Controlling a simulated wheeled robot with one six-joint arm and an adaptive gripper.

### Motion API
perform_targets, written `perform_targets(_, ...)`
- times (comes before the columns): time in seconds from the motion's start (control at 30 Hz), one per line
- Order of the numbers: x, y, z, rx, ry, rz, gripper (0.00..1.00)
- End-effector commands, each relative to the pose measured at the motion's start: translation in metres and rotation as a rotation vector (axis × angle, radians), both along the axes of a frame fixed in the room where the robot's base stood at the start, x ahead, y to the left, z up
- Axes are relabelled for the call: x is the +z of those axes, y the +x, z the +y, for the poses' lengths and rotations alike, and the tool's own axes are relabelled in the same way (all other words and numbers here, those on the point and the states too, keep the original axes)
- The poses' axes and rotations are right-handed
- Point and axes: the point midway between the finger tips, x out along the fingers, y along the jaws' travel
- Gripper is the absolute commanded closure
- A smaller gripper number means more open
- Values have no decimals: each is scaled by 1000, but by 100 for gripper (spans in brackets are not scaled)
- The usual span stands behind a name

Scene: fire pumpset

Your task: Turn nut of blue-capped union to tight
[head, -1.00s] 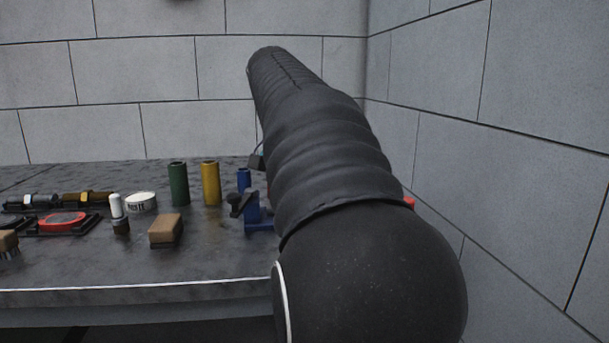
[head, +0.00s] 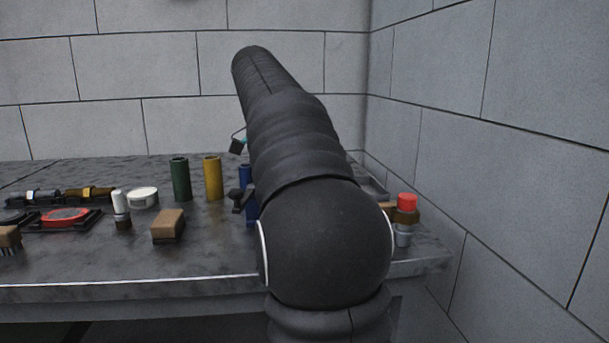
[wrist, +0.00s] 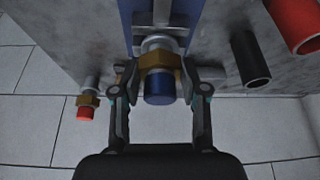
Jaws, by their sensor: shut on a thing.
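The blue-capped union shows in the wrist view, with its blue cap (wrist: 159,88) facing me and its brass nut (wrist: 160,62) just behind the cap. A blue holder (wrist: 183,14) is behind the union. My gripper (wrist: 160,70) has one finger on each side of the nut and is shut on it. The fingertips are at the nut's left and right sides; exact contact is hard to see. In the head view my arm hides the union and most of the gripper.
A red-capped union (head: 406,208) stands at the bench's right end; it also shows in the wrist view (wrist: 87,104). Green (head: 180,179) and yellow (head: 212,178) tubes, a brush (head: 168,226) and a white tin (head: 142,197) are left of my arm. Walls close the back and right.

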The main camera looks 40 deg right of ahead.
Motion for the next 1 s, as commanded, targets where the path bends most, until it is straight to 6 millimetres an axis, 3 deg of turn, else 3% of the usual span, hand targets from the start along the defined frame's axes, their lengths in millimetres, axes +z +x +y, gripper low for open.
perform_targets(0.63,0,-2,-1,-58,-1,6,91)
perform_targets(0.67,0,-2,-1,-58,-1,6,54)
perform_targets(0.73,0,-2,-1,-57,0,4,37)
perform_targets(0.77,0,-2,-1,-56,0,4,31)
perform_targets(1.0,0,0,0,-52,1,2,31)
